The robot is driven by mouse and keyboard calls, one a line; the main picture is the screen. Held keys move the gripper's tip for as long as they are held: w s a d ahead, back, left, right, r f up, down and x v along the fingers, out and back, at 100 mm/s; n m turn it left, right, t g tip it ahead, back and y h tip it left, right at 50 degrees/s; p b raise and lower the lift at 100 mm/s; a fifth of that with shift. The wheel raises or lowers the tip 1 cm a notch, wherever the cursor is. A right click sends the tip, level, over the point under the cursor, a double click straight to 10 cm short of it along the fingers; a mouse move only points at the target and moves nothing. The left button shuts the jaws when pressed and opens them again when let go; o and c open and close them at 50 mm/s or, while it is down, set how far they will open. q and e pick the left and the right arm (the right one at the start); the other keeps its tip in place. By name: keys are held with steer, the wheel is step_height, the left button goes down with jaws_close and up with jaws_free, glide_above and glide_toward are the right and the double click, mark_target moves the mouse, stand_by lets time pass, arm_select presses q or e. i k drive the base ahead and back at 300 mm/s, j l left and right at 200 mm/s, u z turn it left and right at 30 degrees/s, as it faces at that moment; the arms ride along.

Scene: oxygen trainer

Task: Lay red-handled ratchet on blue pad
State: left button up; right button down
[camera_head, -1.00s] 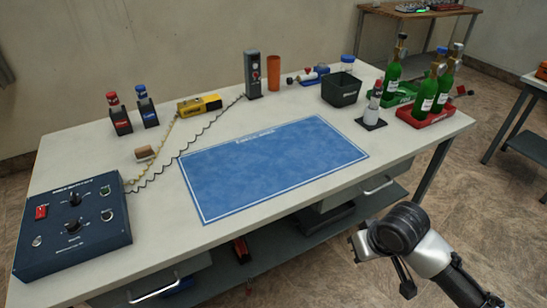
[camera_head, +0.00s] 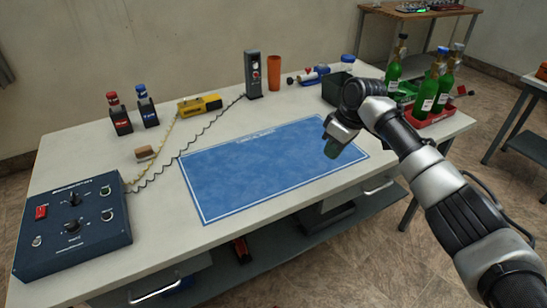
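The blue pad (camera_head: 265,170) lies bare and flat in the middle of the white workbench. A red-topped item (camera_head: 113,99) stands upright in a black holder at the back left and looks like the red-handled ratchet, though it is small. A similar blue-topped item (camera_head: 140,91) stands in a holder beside it. My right gripper (camera_head: 332,149) is over the pad's right end, pointing down, well to the right of both holders. Its fingers are too small and dark to show whether they are open or hold anything. My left gripper is out of view.
A grey tower (camera_head: 253,75) and an orange cup (camera_head: 274,73) stand at the back. Green bottles (camera_head: 428,92) stand at the right. My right arm hides part of the bench's right end.

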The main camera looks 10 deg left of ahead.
mark_target(296, 148)
steer(key=i, duration=1)
steer(key=k, duration=0.5)
